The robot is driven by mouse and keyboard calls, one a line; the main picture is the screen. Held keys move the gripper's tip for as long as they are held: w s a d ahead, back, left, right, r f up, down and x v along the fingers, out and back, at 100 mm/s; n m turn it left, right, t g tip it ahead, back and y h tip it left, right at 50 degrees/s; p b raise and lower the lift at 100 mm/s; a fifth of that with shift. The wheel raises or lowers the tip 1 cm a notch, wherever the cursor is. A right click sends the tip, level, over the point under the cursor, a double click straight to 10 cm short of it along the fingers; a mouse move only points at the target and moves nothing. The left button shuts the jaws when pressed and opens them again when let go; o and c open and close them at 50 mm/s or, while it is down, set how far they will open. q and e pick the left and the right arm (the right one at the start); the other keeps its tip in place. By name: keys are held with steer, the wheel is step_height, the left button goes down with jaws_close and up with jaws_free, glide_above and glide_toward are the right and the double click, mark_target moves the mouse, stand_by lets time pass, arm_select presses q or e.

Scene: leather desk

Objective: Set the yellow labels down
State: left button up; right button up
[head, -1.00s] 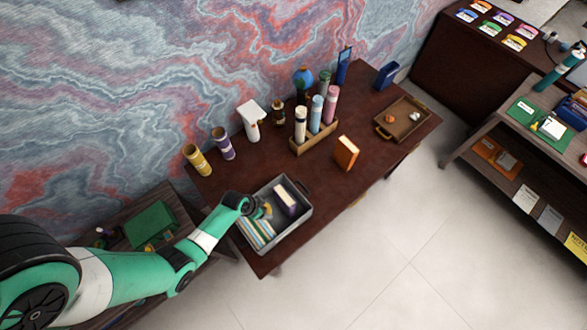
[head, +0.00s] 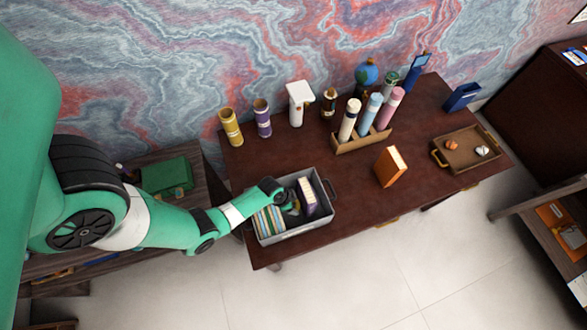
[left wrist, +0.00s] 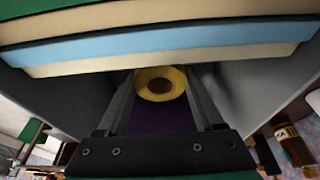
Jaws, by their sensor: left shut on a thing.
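The yellow labels are a yellow ring-shaped roll (left wrist: 160,72) with a dark centre, seen between the fingers of my left gripper (left wrist: 160,95) in the left wrist view. My left gripper (head: 291,209) is shut on the roll and reaches down into the grey bin (head: 290,236) on the dark wooden desk. In the head view the gripper mostly hides the roll. I cannot tell whether the roll touches the bin's floor. My right gripper is not in view.
In the bin, several books (head: 269,220) stand at the left and a purple book (head: 306,197) at the right. An orange book (head: 390,167), a holder (head: 362,142) of rolled tubes and a wooden tray (head: 470,161) are further right. The desk's front middle is clear.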

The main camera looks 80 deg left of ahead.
arm_select(q)
steer(key=shift+f+b, duration=1.8)
steer(key=shift+f, duration=0.3)
steer(key=o, duration=1.5)
steer(key=shift+r, duration=0.1)
steer(key=shift+r, duration=0.1)
steer(key=p+v, duration=1.1)
steer(key=v, duration=0.1)
steer(key=shift+p, duration=0.3)
